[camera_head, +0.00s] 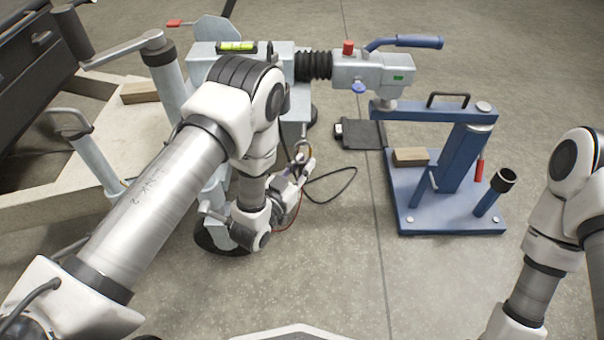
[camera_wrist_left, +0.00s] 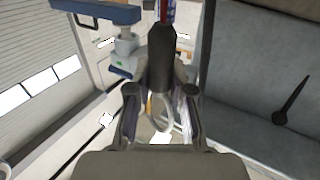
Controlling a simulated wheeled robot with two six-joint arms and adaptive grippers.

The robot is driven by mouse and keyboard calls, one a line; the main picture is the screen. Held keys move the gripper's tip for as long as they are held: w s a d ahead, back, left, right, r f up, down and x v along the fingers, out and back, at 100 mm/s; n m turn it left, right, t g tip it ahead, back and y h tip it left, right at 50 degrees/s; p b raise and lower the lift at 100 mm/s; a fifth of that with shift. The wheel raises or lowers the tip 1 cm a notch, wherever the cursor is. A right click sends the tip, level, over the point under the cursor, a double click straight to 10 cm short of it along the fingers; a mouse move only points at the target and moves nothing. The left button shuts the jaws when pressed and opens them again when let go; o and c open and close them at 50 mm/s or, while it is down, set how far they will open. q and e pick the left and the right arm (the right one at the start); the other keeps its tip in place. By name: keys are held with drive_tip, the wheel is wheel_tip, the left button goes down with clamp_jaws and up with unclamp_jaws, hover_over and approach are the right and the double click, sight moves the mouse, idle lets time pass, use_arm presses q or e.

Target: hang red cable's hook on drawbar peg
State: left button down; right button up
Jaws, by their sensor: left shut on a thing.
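My left gripper (camera_head: 303,160) is shut just below the pale grey drawbar (camera_head: 215,62), near the frame's centre. In the left wrist view, the gripper (camera_wrist_left: 160,100) has a dark tapered sleeve with a silver hook (camera_wrist_left: 162,122) between its fingers. A bit of red cable (camera_wrist_left: 164,10) shows above the sleeve. In the head view, a thin red cable (camera_head: 290,217) hangs by the gripper, and a small brass-coloured curve shows at its tips. I cannot make out the drawbar peg for certain; my arm covers part of the drawbar. My right gripper is out of view.
A black cable (camera_head: 340,192) loops right of my left gripper. The grey coupling head (camera_head: 365,72) has a red knob and blue handle. A blue stand (camera_head: 455,215) is at right, with a wood block (camera_head: 410,156). Floor at centre front is clear.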

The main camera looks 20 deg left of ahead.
use_arm(q)
drive_tip(key=shift+w+a+f+b, duration=0.25)
drive_tip(key=shift+w+b, duration=0.15)
drive_tip(key=shift+w, duration=0.5)
drive_tip(key=shift+w+a+f+b, duration=0.25)
drive_tip(key=shift+w+b, duration=0.1)
drive_tip(key=shift+w, duration=0.55)
drive_tip(key=shift+w+a+f+b, duration=0.25)
drive_tip(key=shift+w+b, duration=0.15)
drive_tip(key=shift+w, duration=0.5)
drive_tip(key=c, duration=1)
unclamp_jaws()
drive_tip(key=shift+o, duration=0.2)
drive_tip(key=shift+s, duration=0.1)
